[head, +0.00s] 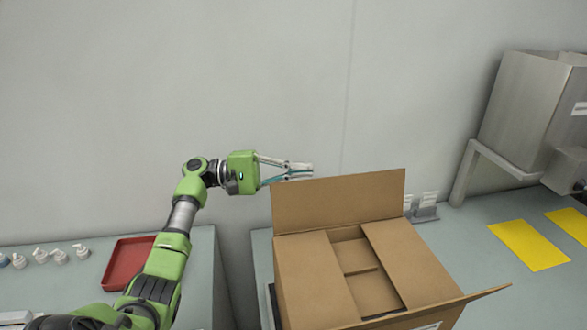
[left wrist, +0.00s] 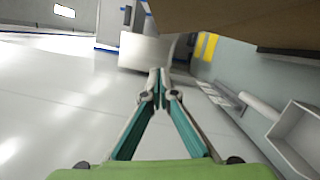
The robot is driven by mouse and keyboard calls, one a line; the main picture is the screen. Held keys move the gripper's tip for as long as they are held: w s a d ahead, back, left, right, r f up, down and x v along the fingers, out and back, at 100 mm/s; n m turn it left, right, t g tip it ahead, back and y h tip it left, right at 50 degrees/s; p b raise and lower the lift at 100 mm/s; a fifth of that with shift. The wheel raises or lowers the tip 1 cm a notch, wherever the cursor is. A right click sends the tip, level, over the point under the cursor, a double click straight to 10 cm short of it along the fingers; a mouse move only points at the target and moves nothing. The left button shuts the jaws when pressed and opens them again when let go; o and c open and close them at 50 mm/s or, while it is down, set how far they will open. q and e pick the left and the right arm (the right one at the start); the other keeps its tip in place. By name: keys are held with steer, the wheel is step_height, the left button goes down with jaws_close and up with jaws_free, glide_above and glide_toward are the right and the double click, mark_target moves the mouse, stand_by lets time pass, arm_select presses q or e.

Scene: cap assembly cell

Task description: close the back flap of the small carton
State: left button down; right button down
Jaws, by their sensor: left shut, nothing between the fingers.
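The small carton (head: 292,274) stands on the grey table at the lower right of the head view. Its back flap (head: 339,200) stands up along the far edge. The two side flaps are folded inward, with a gap between them showing the inside. A front flap (head: 440,308) sticks outward on the near side. My left gripper (head: 309,170) is shut and empty, just behind and above the back flap's left corner. In the left wrist view its fingertips (left wrist: 160,72) meet, and a brown carton surface (left wrist: 250,20) fills the upper right. My right gripper is not in view.
Two yellow mats (head: 530,245) lie on the table at right, near a metal machine (head: 525,110). A small holder with white cards (head: 426,207) stands behind the carton. A red tray (head: 127,262) and several white bottle tops (head: 60,256) are on the left table. A wall is behind.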

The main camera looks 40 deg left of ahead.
mark_target(341, 201)
arm_select(q)
steer(key=d+r+p, duration=0.1)
steer(key=d+p, duration=0.2)
steer(key=d, duration=0.4)
steer(key=shift+w+r, duration=0.2)
steer(key=shift+w, duration=0.05)
steer(key=shift+d, duration=0.15)
